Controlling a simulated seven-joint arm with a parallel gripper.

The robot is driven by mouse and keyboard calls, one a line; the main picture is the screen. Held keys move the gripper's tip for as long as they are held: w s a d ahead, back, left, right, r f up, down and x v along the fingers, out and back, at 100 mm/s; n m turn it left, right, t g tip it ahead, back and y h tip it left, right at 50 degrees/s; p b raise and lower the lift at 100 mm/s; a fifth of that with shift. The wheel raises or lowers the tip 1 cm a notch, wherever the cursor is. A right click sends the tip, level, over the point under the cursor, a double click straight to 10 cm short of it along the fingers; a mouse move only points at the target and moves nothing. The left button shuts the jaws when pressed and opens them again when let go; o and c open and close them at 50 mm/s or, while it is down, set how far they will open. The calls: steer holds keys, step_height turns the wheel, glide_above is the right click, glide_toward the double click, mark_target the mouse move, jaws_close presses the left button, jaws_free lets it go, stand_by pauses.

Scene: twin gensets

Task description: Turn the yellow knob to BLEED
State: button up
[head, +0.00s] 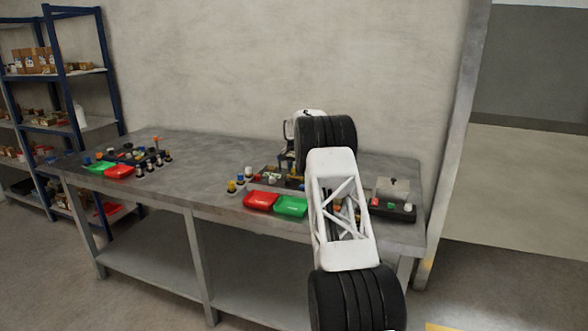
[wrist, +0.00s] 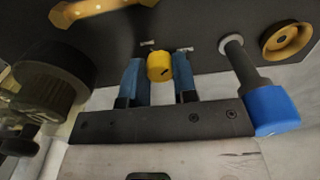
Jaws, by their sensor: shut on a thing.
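The yellow knob (wrist: 159,66) sits on a dark panel at the upper middle of the wrist view. A small dark mark shows on its face. My gripper (wrist: 158,75) has one blue finger on each side of the knob and is shut on it. Two small pale marks on the panel lie just beyond the knob, too small to read. In the head view my arm reaches over the right part of the bench and hides much of the unit there. I cannot make out the gripped knob in that view.
A blue-capped lever (wrist: 272,108) stands close to the right of my gripper. A yellow ring (wrist: 287,42) is beyond it, and a dark round part (wrist: 48,88) is at left. Red (head: 261,201) and green (head: 291,206) trays lie at the bench front. Bare bench (head: 205,160) lies left.

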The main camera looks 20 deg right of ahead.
steer(key=o, duration=0.9)
steer(key=shift+r, duration=0.2)
steer(key=shift+r, duration=3.75)
